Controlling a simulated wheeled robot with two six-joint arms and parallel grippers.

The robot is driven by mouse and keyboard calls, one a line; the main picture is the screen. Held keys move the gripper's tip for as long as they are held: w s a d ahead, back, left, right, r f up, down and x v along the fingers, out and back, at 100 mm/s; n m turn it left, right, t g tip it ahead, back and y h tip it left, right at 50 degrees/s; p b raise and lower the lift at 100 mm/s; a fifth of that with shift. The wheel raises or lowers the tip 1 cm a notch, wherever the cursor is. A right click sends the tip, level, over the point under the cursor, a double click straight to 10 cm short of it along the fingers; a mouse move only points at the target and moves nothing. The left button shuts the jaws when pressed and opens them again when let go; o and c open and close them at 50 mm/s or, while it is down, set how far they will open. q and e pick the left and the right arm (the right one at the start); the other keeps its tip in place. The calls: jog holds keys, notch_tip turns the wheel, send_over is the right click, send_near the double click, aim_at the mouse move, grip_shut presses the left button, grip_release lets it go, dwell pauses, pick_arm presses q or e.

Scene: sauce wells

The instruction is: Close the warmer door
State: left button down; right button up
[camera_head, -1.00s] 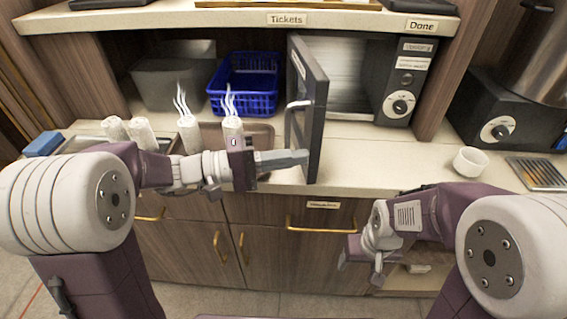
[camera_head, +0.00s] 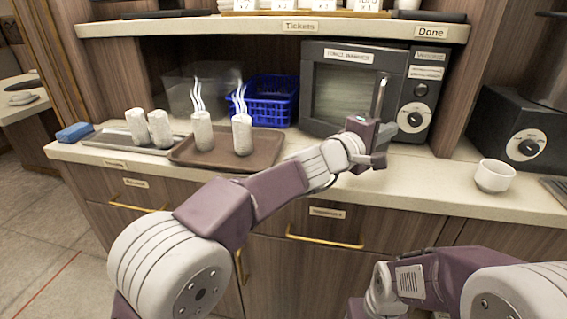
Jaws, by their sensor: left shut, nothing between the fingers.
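The dark warmer (camera_head: 421,95) stands on the counter under the shelf. Its door (camera_head: 345,85), with a window and a label, lies across the front and looks shut or nearly so; a slight gap cannot be ruled out. The upright metal handle (camera_head: 380,95) is at the door's right edge. My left gripper (camera_head: 384,140) is shut and empty, in front of the door's lower right corner just below the handle. Whether it touches the door is unclear. My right gripper (camera_head: 360,309) is low at the bottom edge, mostly cut off, away from the warmer.
A brown tray (camera_head: 265,157) with two steaming rolled towels (camera_head: 242,134) is left of the warmer. A metal tray (camera_head: 105,140) holds two more rolls. A blue basket (camera_head: 270,103) stands behind. A white cup (camera_head: 494,175) is on the right counter.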

pick_arm(q)
jog(key=shift+n+t+y, duration=0.4)
jog(key=shift+w+a+p+x, duration=0.25)
jog(key=shift+p+x, duration=0.2)
jog(key=shift+x, duration=0.95)
jog(key=shift+w+a+p+x, duration=0.25)
jog(key=shift+p+x, duration=0.15)
jog(key=shift+x, duration=1)
jog(key=shift+w+a+p+x, duration=0.25)
jog(key=shift+p+x, duration=0.2)
jog(key=shift+x, duration=0.95)
